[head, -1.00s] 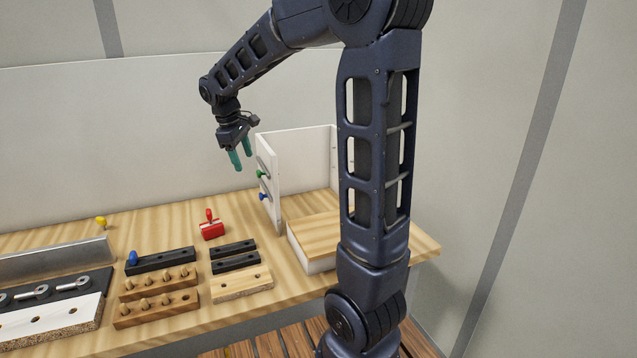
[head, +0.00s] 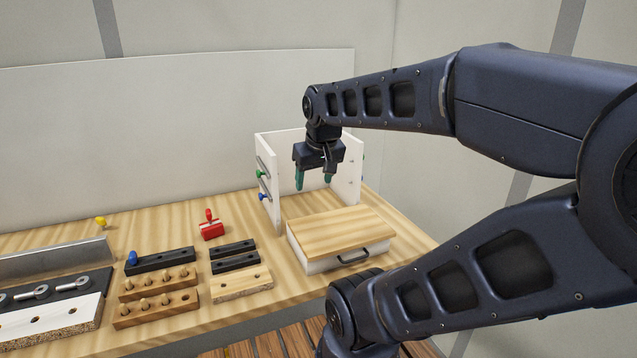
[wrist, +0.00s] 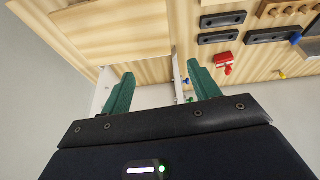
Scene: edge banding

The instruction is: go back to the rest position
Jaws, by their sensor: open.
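My gripper (head: 313,181) has dark jaws with green fingers and hangs open and empty, pointing down. In the head view it appears in front of the white open cabinet frame (head: 266,186), above the wood-topped box. My arm reaches in from the right side of the picture. In the wrist view the two green fingers (wrist: 162,88) stand well apart, with nothing between them but the white panel and bench behind.
A white box with a wooden top (head: 340,232) and dark handle stands on the bench (head: 225,200) below my gripper. A red clamp-like item (head: 211,229), black bars (head: 235,263), a peg rack (head: 157,307) and a metal fence (head: 55,260) lie to the left.

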